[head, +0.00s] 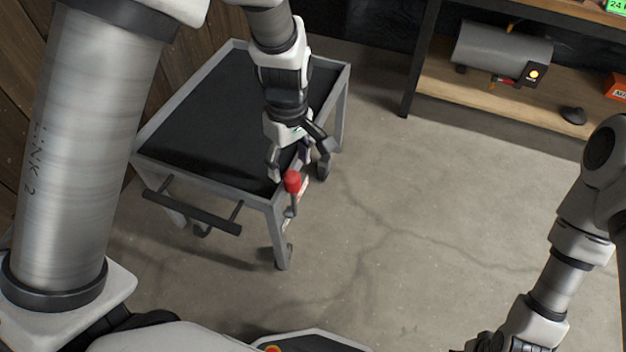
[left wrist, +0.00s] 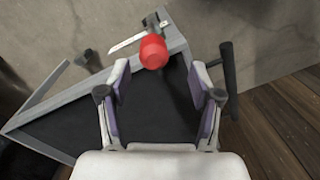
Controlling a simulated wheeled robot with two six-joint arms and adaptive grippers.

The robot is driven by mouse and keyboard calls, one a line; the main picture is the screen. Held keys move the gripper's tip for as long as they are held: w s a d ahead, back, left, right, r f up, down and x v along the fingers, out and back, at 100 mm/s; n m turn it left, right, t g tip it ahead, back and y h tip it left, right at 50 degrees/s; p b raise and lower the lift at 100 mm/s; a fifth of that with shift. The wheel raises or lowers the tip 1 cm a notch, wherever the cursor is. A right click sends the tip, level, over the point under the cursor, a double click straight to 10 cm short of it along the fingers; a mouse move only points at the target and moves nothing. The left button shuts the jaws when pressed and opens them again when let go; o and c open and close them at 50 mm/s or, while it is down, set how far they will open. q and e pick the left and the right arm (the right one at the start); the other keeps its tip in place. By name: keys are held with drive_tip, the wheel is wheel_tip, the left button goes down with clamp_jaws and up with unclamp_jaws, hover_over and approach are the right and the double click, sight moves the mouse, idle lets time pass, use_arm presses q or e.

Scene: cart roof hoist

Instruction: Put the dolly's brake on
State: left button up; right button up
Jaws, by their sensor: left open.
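The dolly (head: 165,120) is a grey-framed cart with a black top, standing on castors at the left of the head view. Its brake lever has a red knob (head: 292,182) on a grey stem at the cart's near right corner. The red knob also shows in the left wrist view (left wrist: 153,52), ahead of the fingertips. My left gripper (head: 297,168) is open and empty, just above and behind the knob, with its fingers apart from it. My right gripper (head: 487,343) is at the bottom edge, partly cut off, and its jaws cannot be made out.
A dark push handle (head: 192,212) sticks out from the cart's near end. A wooden shelf (head: 470,95) with a grey cylindrical heater (head: 500,52) stands at the back right. A wooden wall borders the left. The concrete floor right of the cart is clear.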

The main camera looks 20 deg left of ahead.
sight(291, 173)
use_arm(q)
drive_tip(key=shift+w+t+b, duration=0.25)
drive_tip(key=shift+t+b, duration=0.05)
drive_tip(key=shift+b, duration=0.05)
drive_tip(key=shift+r, duration=0.35)
wheel_tip(291, 173, down, 8)
drive_tip(key=b, duration=0.3)
drive_tip(key=shift+a+r, duration=0.1)
drive_tip(key=shift+r, duration=0.15)
use_arm(e)
drive_tip(key=f, duration=0.5)
drive_tip(key=shift+s, duration=0.2)
drive_tip(key=shift+r, duration=0.1)
use_arm(q)
clamp_jaws()
